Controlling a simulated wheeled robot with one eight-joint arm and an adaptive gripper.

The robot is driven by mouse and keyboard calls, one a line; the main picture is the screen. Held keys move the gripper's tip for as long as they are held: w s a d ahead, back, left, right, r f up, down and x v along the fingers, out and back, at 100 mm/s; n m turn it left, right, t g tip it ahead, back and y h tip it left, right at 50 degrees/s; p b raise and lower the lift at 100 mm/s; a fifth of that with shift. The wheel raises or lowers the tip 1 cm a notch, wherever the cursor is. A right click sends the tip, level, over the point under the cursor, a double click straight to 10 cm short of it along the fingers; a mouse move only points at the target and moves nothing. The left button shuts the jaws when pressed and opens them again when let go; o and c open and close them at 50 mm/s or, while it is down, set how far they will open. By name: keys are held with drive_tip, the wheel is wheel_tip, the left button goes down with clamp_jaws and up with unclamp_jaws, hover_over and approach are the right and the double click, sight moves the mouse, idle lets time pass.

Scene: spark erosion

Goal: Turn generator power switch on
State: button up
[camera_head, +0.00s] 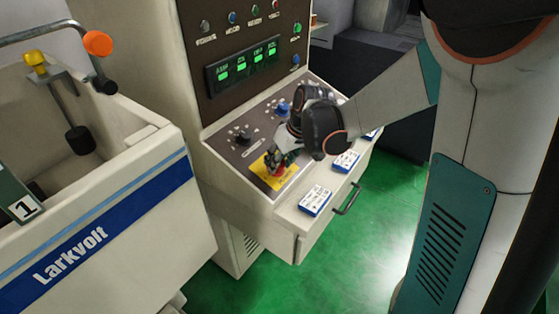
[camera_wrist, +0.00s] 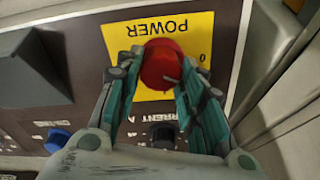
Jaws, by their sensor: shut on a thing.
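The generator power switch is a red knob (camera_wrist: 160,64) on a yellow plate marked POWER (camera_wrist: 120,42), seen upside down in the wrist view. In the head view the yellow plate (camera_head: 262,181) lies at the front of the sloped control panel, and my gripper covers most of the switch. My gripper (camera_wrist: 160,75) has its two green fingers on either side of the red knob, shut on it. My gripper also shows in the head view (camera_head: 274,165), reaching down to the plate. The "0" mark shows at the plate's right in the wrist view; the knob's pointer position is not clear.
A black knob (camera_head: 243,137) and a blue knob (camera_head: 282,108) sit on the panel near my gripper. A lit green display (camera_head: 247,65) stands above. White labelled boxes (camera_head: 315,200) line the front ledge. The Larkvolt tank (camera_head: 90,240) is at left.

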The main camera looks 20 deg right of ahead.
drive_tip(key=m, duration=0.6)
drive_tip(key=shift+m, duration=0.3)
drive_tip(key=m, duration=0.5)
drive_tip(key=shift+d+m+h+b, duration=0.1)
drive_tip(key=shift+m+h+b, duration=0.2)
drive_tip(key=o, duration=1.1)
drive_tip(key=shift+c, duration=0.2)
drive_tip(key=shift+r, duration=0.1)
drive_tip(key=v, duration=1.2)
drive_tip(key=shift+s, duration=0.1)
